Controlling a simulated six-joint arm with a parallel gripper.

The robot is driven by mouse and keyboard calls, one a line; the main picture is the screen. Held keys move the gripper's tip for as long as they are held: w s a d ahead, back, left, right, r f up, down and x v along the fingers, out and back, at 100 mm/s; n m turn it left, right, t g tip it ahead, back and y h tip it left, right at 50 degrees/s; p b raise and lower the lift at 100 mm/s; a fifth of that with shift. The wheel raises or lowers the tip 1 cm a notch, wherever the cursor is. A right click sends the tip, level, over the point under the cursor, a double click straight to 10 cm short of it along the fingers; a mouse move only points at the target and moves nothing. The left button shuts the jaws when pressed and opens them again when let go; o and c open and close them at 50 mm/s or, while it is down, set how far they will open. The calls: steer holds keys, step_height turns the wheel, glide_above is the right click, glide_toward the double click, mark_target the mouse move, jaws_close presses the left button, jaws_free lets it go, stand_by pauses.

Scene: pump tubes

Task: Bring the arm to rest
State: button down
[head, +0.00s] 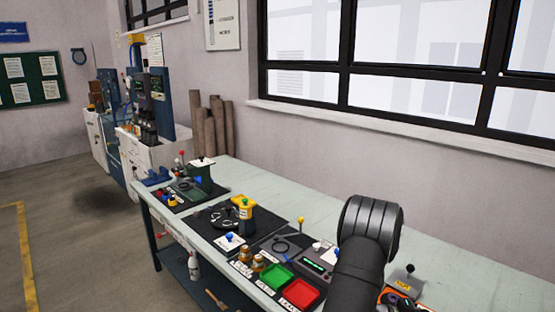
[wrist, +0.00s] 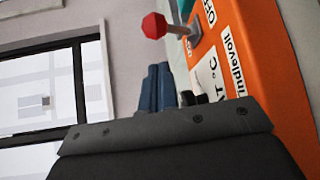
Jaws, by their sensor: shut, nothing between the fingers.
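My gripper (wrist: 157,84) shows in the wrist view as two dark blue fingers close together at the middle. They are shut with nothing between them. In the head view my black arm rises at the lower right over the bench, and I cannot make out the gripper there. An orange device (wrist: 248,50) with white labels fills the right of the wrist view, close beside the fingers. A lever with a red knob (wrist: 154,26) stands out near its top. I cannot tell whether the fingers touch anything.
The long pale bench (head: 500,270) holds a green tray (head: 274,278), a red tray (head: 300,294), small jars (head: 258,263), a yellow-topped pump (head: 243,207) and a grey box (head: 314,257). An orange-edged unit (head: 400,301) sits right of my arm. The bench's back right is clear.

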steer(key=shift+s+a+f+m+t+h, duration=0.1)
steer(key=shift+s+a+m+t+h, duration=0.3)
steer(key=shift+s+a, duration=0.4)
steer(key=a, duration=1.3)
steer(key=d, duration=1.3)
steer(key=shift+w, duration=0.1)
steer(key=shift+w+d+r+n+g+y, duration=0.2)
steer(key=shift+w+d+n+g+y, duration=0.25)
steer(key=shift+w+d, duration=0.45)
steer(key=shift+w+d+r+n+y, duration=0.2)
steer(key=shift+w+d+n+y, duration=0.25)
steer(key=shift+w, duration=0.1)
steer(key=shift+w+d+r+n+y, duration=0.15)
steer(key=shift+w+d+n+y, duration=0.15)
steer(key=shift+w+d+y, duration=0.15)
steer(key=v, duration=0.4)
steer(key=shift+a+r, duration=0.2)
steer(key=shift+a, duration=0.05)
steer(key=s+a+r+g+y, duration=0.1)
steer(key=s+a+r+y, duration=0.1)
steer(key=r, duration=0.4)
steer(key=s+a+r+n+g+y, duration=0.1)
steer(key=s+a+r+g+y, duration=0.1)
steer(key=a+r+y, duration=0.3)
steer(key=shift+s+r+y, duration=0.5)
steer(key=shift+s+y, duration=0.2)
steer(key=shift+y, duration=0.35)
